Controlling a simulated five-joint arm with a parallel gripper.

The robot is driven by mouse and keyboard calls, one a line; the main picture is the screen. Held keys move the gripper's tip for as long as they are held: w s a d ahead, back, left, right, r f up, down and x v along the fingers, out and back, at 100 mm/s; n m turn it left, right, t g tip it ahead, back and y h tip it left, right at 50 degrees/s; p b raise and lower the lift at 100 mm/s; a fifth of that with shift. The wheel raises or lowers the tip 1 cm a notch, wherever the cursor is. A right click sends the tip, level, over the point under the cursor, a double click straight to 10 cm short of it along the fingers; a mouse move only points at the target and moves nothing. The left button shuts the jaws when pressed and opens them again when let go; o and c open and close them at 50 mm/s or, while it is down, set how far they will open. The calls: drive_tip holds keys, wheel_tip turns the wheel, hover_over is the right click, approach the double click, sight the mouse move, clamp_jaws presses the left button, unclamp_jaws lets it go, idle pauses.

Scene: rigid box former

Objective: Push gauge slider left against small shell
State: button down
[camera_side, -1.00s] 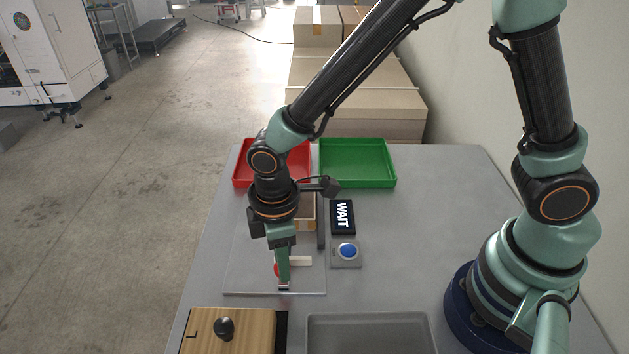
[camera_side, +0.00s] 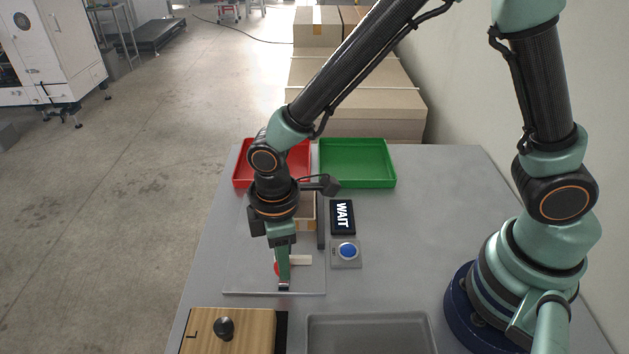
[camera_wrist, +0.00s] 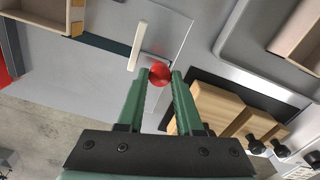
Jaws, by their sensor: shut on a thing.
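My gripper (camera_side: 283,284) points down over the pale plate, its green fingers shut on a red knob (camera_wrist: 160,75). In the side view the red knob (camera_side: 277,269) shows partly beside the fingers. A cream bar (camera_wrist: 138,45), apparently part of the gauge slider, lies just beyond the knob; it also shows in the side view (camera_side: 301,260). A tan open shell (camera_side: 308,218) stands farther back, partly hidden by my wrist. Its corner shows in the wrist view (camera_wrist: 40,12), clearly apart from the bar.
A dark grey fence (camera_side: 321,229) runs beside the shell. Right of it are a WAIT display (camera_side: 342,216) and a blue button (camera_side: 347,251). Red (camera_side: 241,172) and green (camera_side: 357,184) trays stand behind. A wooden block (camera_side: 250,325) and grey tray (camera_side: 370,318) are in front.

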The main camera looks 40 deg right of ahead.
drive_tip(key=w+d, duration=0.6)
drive_tip(key=shift+w+d, duration=0.15)
drive_tip(key=c, duration=0.6)
unclamp_jaws()
drive_tip(key=shift+o, duration=0.2)
wheel_tip(320, 180, up, 12)
drive_tip(key=shift+r, duration=0.15)
